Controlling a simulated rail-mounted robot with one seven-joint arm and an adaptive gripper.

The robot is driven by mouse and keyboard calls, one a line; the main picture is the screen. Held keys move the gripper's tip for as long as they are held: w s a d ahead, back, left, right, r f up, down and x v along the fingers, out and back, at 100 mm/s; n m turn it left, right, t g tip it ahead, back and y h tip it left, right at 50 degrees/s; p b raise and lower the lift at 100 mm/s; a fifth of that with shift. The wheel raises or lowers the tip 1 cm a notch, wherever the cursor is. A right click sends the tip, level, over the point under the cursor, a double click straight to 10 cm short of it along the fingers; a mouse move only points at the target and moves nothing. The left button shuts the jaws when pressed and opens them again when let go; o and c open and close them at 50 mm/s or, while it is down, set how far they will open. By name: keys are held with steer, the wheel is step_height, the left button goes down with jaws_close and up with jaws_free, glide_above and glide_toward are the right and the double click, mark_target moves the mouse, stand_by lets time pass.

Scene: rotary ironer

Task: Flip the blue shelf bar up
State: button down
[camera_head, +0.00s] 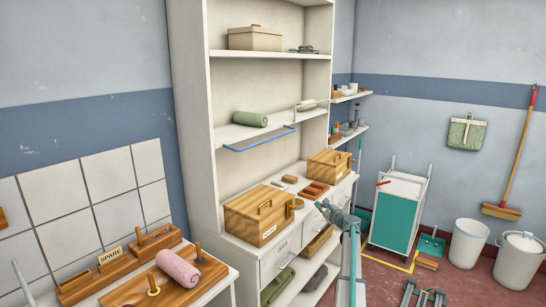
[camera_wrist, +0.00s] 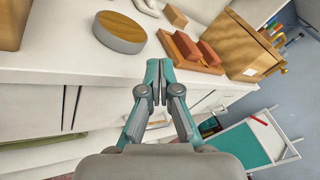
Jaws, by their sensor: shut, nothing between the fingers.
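The blue shelf bar (camera_head: 262,141) runs along the front of the middle shelf (camera_head: 236,133) in the head view. It sits low, at or just below the shelf's front edge. My gripper (camera_head: 323,206) is below and to the right of the bar, over the front of the counter, apart from the bar. In the wrist view my gripper's teal fingertips (camera_wrist: 160,68) are together with nothing between them. They point toward the counter, and the bar is not visible in that view.
On the counter (camera_wrist: 70,65) stand a wooden box (camera_head: 260,214), a second box (camera_head: 329,163) and reddish blocks (camera_wrist: 196,50). A green roll (camera_head: 250,119) lies on the middle shelf. A teal cart (camera_head: 395,215) stands at right. Space in front of the bar looks clear.

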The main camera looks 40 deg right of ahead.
steer(key=w+a+r+m+t+y, duration=0.15)
steer(key=a+r+t+y, duration=0.75)
steer(key=a+r, duration=0.9)
steer(key=w+r+g+y+p, duration=0.1)
steer(key=w+r+p, duration=0.3)
steer(key=w+r, duration=0.4)
steer(key=shift+w+a+r+p, duration=0.15)
steer(key=shift+a+r+p, duration=0.2)
steer(key=shift+r, duration=1.5)
steer(key=shift+r, duration=0.1)
steer(key=shift+r+g+p, duration=0.2)
steer(key=shift+g+p, duration=0.1)
steer(key=shift+p, duration=0.15)
